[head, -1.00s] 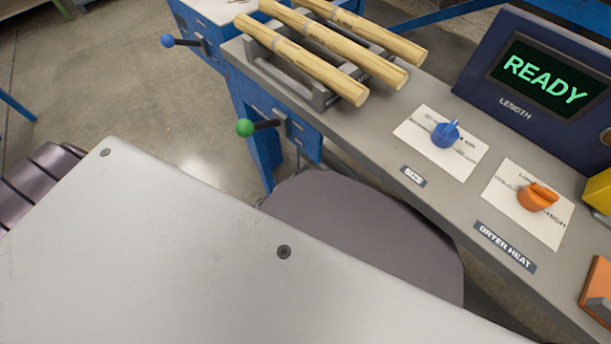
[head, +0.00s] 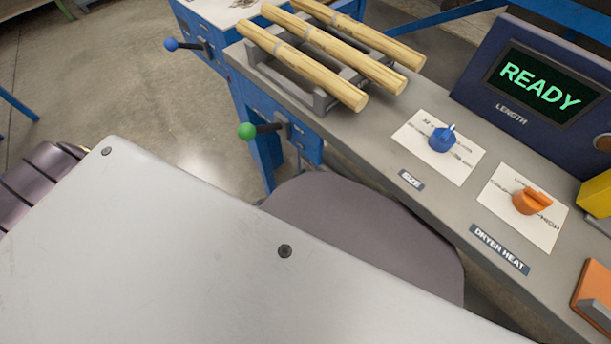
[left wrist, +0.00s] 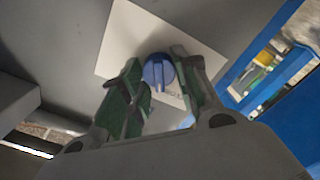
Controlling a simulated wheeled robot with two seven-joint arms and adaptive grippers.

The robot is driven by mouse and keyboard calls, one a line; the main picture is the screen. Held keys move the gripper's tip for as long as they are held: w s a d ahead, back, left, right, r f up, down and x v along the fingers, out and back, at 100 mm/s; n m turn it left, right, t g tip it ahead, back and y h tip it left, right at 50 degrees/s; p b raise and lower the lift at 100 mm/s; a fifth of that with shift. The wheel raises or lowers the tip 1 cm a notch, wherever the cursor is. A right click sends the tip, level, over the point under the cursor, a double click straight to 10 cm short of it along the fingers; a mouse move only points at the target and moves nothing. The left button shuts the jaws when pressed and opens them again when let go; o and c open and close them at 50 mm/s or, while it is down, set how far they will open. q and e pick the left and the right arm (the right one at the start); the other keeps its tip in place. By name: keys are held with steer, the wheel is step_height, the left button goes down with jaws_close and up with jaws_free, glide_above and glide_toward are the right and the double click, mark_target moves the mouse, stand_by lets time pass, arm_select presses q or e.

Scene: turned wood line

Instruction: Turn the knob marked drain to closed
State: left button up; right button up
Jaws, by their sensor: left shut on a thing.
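A round blue knob (left wrist: 158,73) sits on a white card (left wrist: 118,50) on a grey surface in the left wrist view. Its raised grip runs roughly up and down in that picture. My left gripper (left wrist: 163,82) has its green-padded fingers on either side of the knob and is shut on it. The print on the card is too small and partly hidden, so I cannot read a mark or settings. No knob with a readable drain mark shows in the head view. My right gripper is in neither view.
In the head view, a bench (head: 345,125) carries a blue knob labelled SIZE (head: 442,139) and an orange knob labelled DRYER HEAT (head: 531,201). A display (head: 540,82) reads READY. Wooden rods (head: 300,62) lie on a rack. Green (head: 246,131) and blue (head: 171,44) ball-ended levers stick out.

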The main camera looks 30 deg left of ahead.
arm_select(q)
steer(key=shift+a+f+n, duration=0.1)
steer(key=shift+n, duration=1.2)
steer(key=o, duration=1)
steer(key=shift+s, duration=0.15)
steer(key=shift+v, duration=5.85)
steer(key=shift+a, duration=0.1)
